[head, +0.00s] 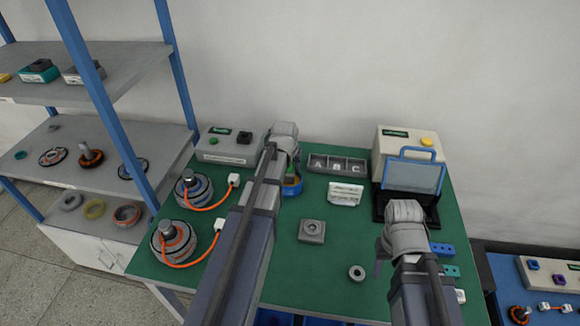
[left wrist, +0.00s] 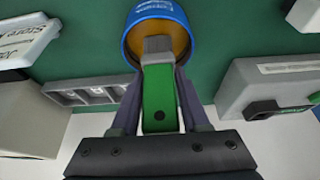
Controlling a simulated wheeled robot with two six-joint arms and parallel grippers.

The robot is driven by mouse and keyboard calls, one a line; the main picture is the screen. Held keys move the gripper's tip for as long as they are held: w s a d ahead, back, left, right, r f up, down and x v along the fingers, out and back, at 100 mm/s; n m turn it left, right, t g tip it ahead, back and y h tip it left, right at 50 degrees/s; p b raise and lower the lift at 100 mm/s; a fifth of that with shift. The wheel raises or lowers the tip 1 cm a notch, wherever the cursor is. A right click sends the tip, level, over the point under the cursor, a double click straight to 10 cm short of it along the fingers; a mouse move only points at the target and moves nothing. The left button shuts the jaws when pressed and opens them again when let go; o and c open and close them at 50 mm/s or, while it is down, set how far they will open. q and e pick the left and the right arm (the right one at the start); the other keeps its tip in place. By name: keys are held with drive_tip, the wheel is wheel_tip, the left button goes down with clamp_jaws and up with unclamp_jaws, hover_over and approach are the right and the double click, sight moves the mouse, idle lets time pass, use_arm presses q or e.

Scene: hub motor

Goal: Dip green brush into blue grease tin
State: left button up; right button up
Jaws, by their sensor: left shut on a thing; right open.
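The blue grease tin (head: 292,187) stands on the green table, partly hidden behind my left arm. In the left wrist view the tin (left wrist: 133,22) shows its blue rim and yellow-brown inside. My left gripper (left wrist: 156,90) is shut on the green brush (left wrist: 158,98). The brush's grey head (left wrist: 158,47) overlaps the tin's opening in that view; how deep it reaches I cannot tell. My right gripper (head: 388,262) is open and empty over the table's right side.
A grey control box (head: 225,145) stands left of the tin, and a tray marked A, B, C (head: 337,164) right of it. Two motors with orange cables (head: 193,188) are at the left. A machine with a blue-framed guard (head: 412,176) stands at the back right.

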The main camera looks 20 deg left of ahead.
use_arm(q)
drive_tip(key=shift+f+b, duration=0.8)
drive_tip(key=shift+f, duration=0.15)
use_arm(e)
drive_tip(key=shift+f, duration=0.95)
use_arm(q)
drive_tip(key=shift+s+d+f, duration=0.1)
drive_tip(key=shift+s, duration=0.15)
use_arm(e)
drive_tip(key=shift+s+f, duration=0.15)
drive_tip(key=shift+f, duration=0.05)
use_arm(q)
drive_tip(key=shift+b, duration=0.35)
clamp_jaws()
use_arm(e)
drive_tip(key=shift+d, duration=0.1)
